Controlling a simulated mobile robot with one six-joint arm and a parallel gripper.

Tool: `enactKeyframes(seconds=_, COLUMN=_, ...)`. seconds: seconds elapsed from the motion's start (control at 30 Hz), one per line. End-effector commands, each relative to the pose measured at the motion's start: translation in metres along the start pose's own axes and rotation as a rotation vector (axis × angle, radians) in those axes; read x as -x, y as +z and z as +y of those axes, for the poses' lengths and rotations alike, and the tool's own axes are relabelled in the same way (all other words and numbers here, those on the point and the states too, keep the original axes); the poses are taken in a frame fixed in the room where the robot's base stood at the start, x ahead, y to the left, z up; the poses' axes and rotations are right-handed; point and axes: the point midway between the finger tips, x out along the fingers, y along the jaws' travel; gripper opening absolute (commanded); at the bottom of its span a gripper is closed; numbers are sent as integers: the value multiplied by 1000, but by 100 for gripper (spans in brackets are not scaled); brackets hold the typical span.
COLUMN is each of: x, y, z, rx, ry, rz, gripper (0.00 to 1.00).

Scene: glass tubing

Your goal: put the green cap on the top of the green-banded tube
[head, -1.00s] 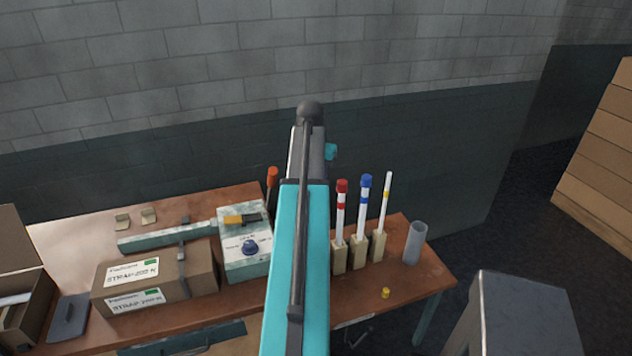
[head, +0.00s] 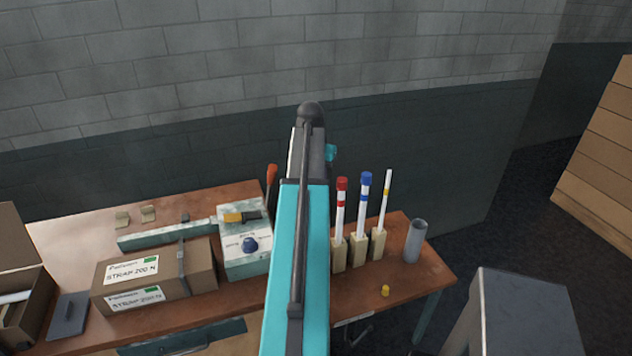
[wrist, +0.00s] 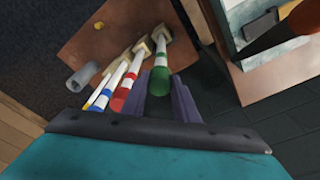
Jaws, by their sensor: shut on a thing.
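My gripper (wrist: 160,100) is shut on the green cap (wrist: 159,82), which sits between its purple fingers in the wrist view. The green-banded tube (wrist: 161,62), white with green bands, stands in a pale block directly beyond the cap. The cap lines up with the tube's near end and covers it; I cannot tell whether it is fully seated or just above. In the head view my arm hides the gripper, the cap and this tube.
Red-banded (head: 340,215), blue-banded (head: 363,215) and uncapped yellow-banded (head: 386,205) tubes stand close beside it in blocks. A yellow cap (head: 385,291) and grey cup (head: 415,241) are at right. A control box (head: 245,262) and screwdriver (head: 270,182) are at left.

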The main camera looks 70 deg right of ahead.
Motion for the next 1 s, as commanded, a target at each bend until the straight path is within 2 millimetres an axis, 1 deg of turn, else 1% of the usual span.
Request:
enactKeyframes(seconds=0.37, x=0, y=0, z=0, rx=0, ry=0, rz=0, gripper=7)
enactKeyframes(seconds=0.4, x=0, y=0, z=0, rx=0, ry=0, rz=0, gripper=29)
enactKeyframes(seconds=0.47, x=0, y=0, z=0, rx=0, ry=0, rz=0, gripper=39)
enactKeyframes(seconds=0.5, x=0, y=0, z=0, rx=0, ry=0, rz=0, gripper=46)
enactKeyframes(seconds=0.53, x=0, y=0, z=0, rx=0, ry=0, rz=0, gripper=49)
enactKeyframes(seconds=0.73, x=0, y=0, z=0, rx=0, ry=0, rz=0, gripper=49)
enactKeyframes(seconds=0.87, x=0, y=0, z=0, rx=0, ry=0, rz=0, gripper=71)
enactKeyframes(seconds=1.0, x=0, y=0, z=0, rx=0, ry=0, rz=0, gripper=71)
